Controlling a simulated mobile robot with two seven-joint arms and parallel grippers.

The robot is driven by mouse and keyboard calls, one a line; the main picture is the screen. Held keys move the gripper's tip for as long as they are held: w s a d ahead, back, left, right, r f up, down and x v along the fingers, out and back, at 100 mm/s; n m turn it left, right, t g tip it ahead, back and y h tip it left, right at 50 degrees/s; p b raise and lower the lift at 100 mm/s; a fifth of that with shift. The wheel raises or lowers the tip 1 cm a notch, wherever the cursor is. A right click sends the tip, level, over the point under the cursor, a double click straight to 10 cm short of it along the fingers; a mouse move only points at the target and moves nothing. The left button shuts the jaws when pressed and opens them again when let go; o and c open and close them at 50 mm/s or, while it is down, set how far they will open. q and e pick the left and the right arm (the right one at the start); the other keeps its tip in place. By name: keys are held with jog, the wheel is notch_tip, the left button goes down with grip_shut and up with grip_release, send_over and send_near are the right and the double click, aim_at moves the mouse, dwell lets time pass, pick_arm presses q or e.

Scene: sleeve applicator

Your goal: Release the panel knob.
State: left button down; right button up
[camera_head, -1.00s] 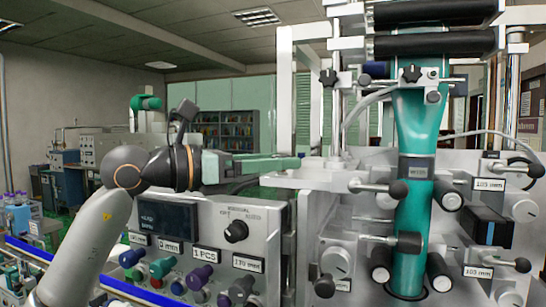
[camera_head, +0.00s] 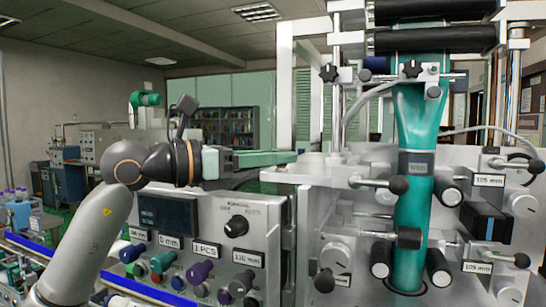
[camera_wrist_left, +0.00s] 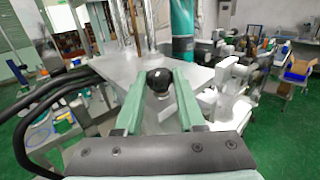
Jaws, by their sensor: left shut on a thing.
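My left gripper (camera_head: 292,158) reaches in from the left, its pale green fingers just above the left end of the machine's flat metal plate (camera_head: 318,172). In the left wrist view the two fingers (camera_wrist_left: 160,88) are on either side of a round black knob (camera_wrist_left: 160,79) on a light stem, and they are shut on it. The knob stands over the grey plate. In the head view I cannot make out this knob behind the finger. My right gripper is in neither view.
Below my left arm is a control panel (camera_head: 172,250) with a black selector knob (camera_head: 236,227) and several coloured knobs. To the right stand a teal sleeve (camera_head: 410,240), black-ended levers (camera_head: 398,185) and upright posts close to the plate.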

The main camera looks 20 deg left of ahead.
pick_arm(q)
jog(key=shift+s+n+t+y, duration=0.1)
jog(key=shift+n+t+y, duration=0.2)
jog(key=shift+s+d+f+n+t+y+b, duration=0.1)
jog(key=shift+d+n+t+y+b, duration=0.1)
jog(key=shift+n+t+y+b, duration=0.85)
jog(key=n+y, duration=0.1)
jog(key=y, duration=0.1)
jog(key=n+t+y+b, duration=0.1)
jog(key=y, duration=0.1)
jog(key=shift+s+d+b, duration=0.1)
jog(key=shift+d+b, duration=0.1)
jog(key=shift+b, duration=0.1)
jog(key=n+t+y+b, duration=0.1)
jog(key=n+y+b, duration=0.1)
jog(key=n+y, duration=0.1)
jog(key=shift+d+y, duration=0.15)
jog(key=shift+y, duration=0.3)
jog(key=shift+d+n+y+b, duration=0.1)
jog(key=shift+n+y+b, duration=0.5)
jog(key=shift+y, duration=0.5)
jog(key=shift+n+y+b, duration=0.45)
jog(key=shift+n+y, duration=0.6)
jog(key=shift+y, duration=0.55)
